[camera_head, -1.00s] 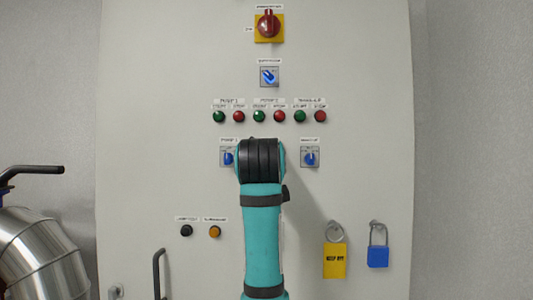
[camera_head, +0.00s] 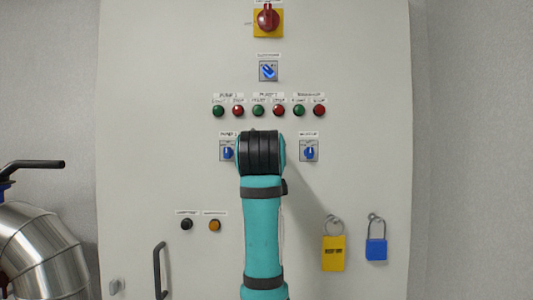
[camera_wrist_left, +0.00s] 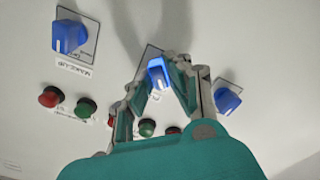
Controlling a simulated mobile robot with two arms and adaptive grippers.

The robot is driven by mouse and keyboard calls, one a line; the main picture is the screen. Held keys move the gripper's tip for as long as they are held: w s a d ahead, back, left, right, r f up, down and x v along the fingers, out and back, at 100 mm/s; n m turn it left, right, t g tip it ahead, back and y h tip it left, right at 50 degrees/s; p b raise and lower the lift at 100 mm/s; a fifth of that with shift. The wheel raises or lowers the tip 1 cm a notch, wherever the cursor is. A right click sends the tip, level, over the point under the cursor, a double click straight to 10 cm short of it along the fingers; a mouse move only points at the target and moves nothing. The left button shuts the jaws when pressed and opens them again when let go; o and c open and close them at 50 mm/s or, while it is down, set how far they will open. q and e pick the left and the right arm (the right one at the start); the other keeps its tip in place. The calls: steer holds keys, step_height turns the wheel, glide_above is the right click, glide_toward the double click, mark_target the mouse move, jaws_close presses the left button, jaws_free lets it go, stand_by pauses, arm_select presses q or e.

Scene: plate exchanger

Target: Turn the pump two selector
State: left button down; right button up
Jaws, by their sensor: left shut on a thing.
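The pump two selector is a blue knob (camera_wrist_left: 157,78) in the middle of the left wrist view, on a pale plate on the cabinet. My left gripper (camera_wrist_left: 163,72) is shut on this knob, with a finger on each side of it. In the head view my own teal and black arm hides both the knob and the gripper. The knob's exact angle is hard to tell. My right gripper is in neither view.
Blue selectors flank it: PUMP 1 (camera_head: 227,153) and make-up (camera_head: 309,153). Green and red buttons (camera_head: 258,111) sit above, with another blue selector (camera_head: 268,71) and a red main switch (camera_head: 268,19) higher. A yellow tag (camera_head: 333,254) and blue padlock (camera_head: 376,250) hang lower right.

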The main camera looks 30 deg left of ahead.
arm_select(q)
steer(key=shift+r+m+b, duration=0.2)
steer(key=shift+m+b, duration=0.9)
steer(key=shift+m, duration=2.9)
steer(key=c, duration=1.6)
jaws_free()
steer(key=o, duration=0.3)
steer(key=shift+w+f, duration=0.1)
steer(key=shift+w, duration=0.1)
steer(key=v, duration=1.2)
steer(key=shift+f, duration=0.1)
